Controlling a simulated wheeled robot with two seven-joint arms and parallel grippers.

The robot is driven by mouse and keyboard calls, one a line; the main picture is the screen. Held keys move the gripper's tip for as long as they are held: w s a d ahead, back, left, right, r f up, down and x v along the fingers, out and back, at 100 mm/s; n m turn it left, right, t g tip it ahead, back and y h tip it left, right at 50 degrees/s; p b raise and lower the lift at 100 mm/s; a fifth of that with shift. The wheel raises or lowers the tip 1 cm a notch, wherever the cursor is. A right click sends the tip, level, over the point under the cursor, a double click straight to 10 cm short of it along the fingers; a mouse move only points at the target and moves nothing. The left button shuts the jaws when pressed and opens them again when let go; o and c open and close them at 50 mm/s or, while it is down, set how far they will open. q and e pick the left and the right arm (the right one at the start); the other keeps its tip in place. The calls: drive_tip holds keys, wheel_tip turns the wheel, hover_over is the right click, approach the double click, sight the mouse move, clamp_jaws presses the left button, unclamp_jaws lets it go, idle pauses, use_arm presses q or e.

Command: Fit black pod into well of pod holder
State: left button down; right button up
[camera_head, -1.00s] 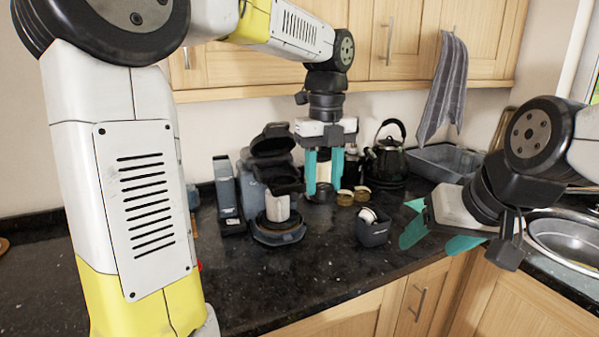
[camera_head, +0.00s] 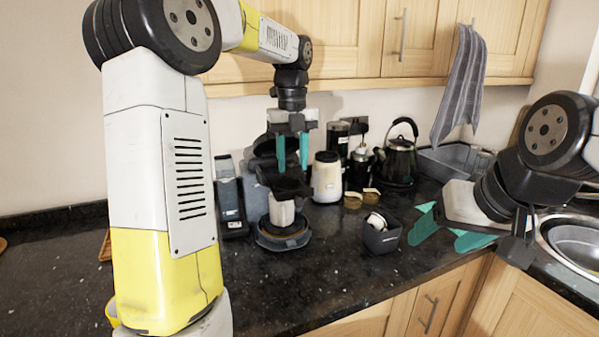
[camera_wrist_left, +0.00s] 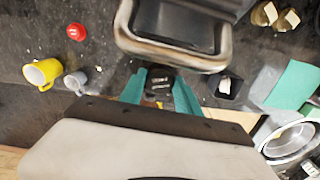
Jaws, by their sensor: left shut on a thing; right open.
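My left gripper (camera_head: 292,152) points down over the front of the dark pod coffee machine (camera_head: 254,198). In the left wrist view its teal fingers (camera_wrist_left: 159,88) are shut on a small black pod (camera_wrist_left: 158,84). In the head view the pod does not stand out from the dark machine. The black pod holder (camera_head: 288,186) juts from the machine under the fingertips; its well is not clear there. In the left wrist view a dark recess with a pale rim (camera_wrist_left: 128,38) lies just beyond the fingers. My right gripper (camera_head: 448,234) is open and empty above the counter's right front.
A grey cup (camera_head: 282,214) stands below the holder. A cream jar (camera_head: 327,180), gold pods (camera_head: 352,201), a dark bin (camera_head: 381,238) and a kettle (camera_head: 399,163) stand to the right. A yellow mug (camera_wrist_left: 38,72) is at left.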

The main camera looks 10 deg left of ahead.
sight(288, 171)
use_arm(q)
drive_tip(key=shift+w+a, duration=0.35)
drive_tip(key=shift+a, duration=0.05)
drive_tip(key=shift+w+a+f, duration=0.15)
drive_tip(key=shift+w+a, duration=0.2)
drive_tip(key=shift+a, duration=0.05)
drive_tip(key=shift+s+d+f, duration=0.1)
drive_tip(key=shift+f, duration=1.6)
drive_tip(key=c, duration=0.9)
unclamp_jaws()
drive_tip(key=shift+f, duration=0.1)
drive_tip(key=shift+o, duration=0.2)
